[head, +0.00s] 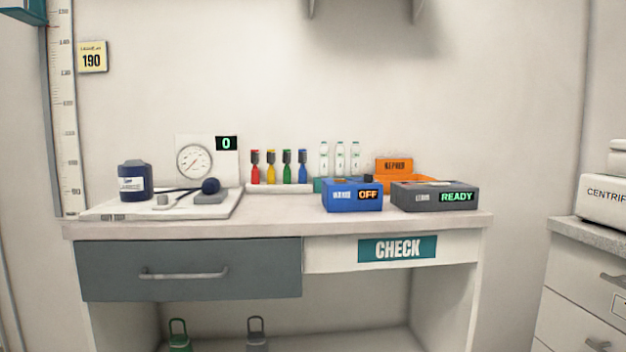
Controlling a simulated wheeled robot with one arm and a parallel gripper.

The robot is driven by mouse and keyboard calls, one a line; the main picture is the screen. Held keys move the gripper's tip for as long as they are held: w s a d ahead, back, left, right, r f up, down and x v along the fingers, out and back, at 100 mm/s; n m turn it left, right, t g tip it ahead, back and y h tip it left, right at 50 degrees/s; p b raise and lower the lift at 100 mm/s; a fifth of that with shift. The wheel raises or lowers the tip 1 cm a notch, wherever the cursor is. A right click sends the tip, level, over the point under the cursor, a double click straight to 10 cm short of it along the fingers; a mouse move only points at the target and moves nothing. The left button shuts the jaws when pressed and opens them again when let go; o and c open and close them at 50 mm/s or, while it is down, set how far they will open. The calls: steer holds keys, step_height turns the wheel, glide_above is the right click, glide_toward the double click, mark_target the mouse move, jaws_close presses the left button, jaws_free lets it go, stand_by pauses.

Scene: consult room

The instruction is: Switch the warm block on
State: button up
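The warm block is most likely the blue box (340,203) on the right half of the counter. Its front has a small label, too blurred to read surely, and a display (368,195) reading OFF in orange. A small dark knob or button (369,178) shows at its top right. My gripper is not in view, and nothing touches the blue box.
A dark grey box (410,199) reading READY stands just right of the blue box, with an orange bin (394,165) behind. Coloured tubes (287,170) and clear vials (339,157) stand behind-left. A white tray (100,211) fills the counter's left. The counter's front strip (280,224) is clear.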

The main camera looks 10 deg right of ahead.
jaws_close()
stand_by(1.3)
